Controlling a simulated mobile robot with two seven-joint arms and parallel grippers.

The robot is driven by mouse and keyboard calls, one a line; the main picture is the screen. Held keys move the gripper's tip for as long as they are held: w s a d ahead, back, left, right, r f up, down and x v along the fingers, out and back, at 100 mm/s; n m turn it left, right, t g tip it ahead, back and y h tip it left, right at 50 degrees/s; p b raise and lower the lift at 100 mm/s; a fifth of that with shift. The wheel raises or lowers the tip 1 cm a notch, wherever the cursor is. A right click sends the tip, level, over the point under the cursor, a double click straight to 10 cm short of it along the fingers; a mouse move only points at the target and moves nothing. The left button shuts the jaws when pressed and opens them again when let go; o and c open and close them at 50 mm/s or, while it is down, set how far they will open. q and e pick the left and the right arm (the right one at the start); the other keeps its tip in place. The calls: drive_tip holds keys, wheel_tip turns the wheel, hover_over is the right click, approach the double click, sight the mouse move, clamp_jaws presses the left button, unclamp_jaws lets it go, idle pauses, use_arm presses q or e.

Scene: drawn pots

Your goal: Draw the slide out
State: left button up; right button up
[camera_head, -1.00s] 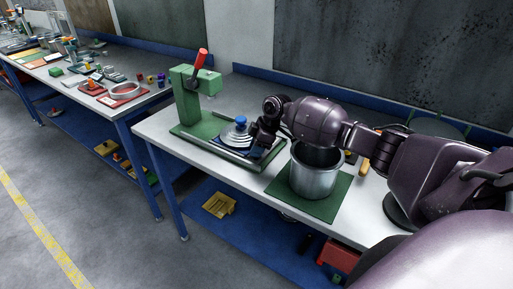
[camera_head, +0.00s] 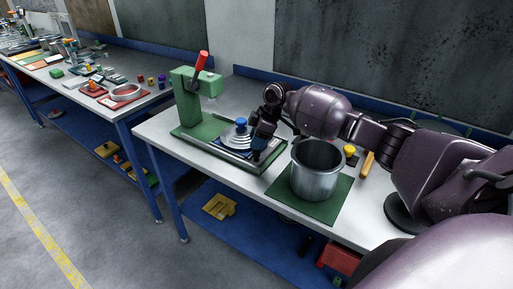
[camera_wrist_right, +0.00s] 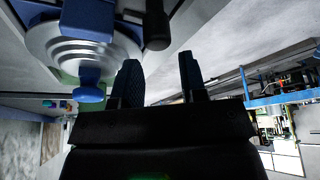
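The green press (camera_head: 187,100) with a red lever stands on a green base at the back of the bench. The dark slide (camera_head: 259,155) lies low on that base between pale rails. A stepped silver lid (camera_head: 238,137) with a blue knob sits over it; it also shows in the right wrist view (camera_wrist_right: 60,45). My right gripper (camera_head: 259,143) is just right of the lid, over the slide's front end. Its fingers (camera_wrist_right: 160,80) are apart with nothing visible between them. A black post (camera_wrist_right: 157,25) shows beyond the fingertips. My left gripper is out of view.
An open steel pot (camera_head: 315,175) stands on a green mat (camera_head: 338,196) right of the base. A yellow-topped item (camera_head: 349,151) and a wooden handle (camera_head: 367,164) lie behind it. A second bench (camera_head: 140,98) with small parts is at the left.

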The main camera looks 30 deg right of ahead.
wheel_tip(320, 180, up, 16)
drive_tip(key=shift+f, duration=0.15)
drive_tip(key=shift+o, duration=0.2)
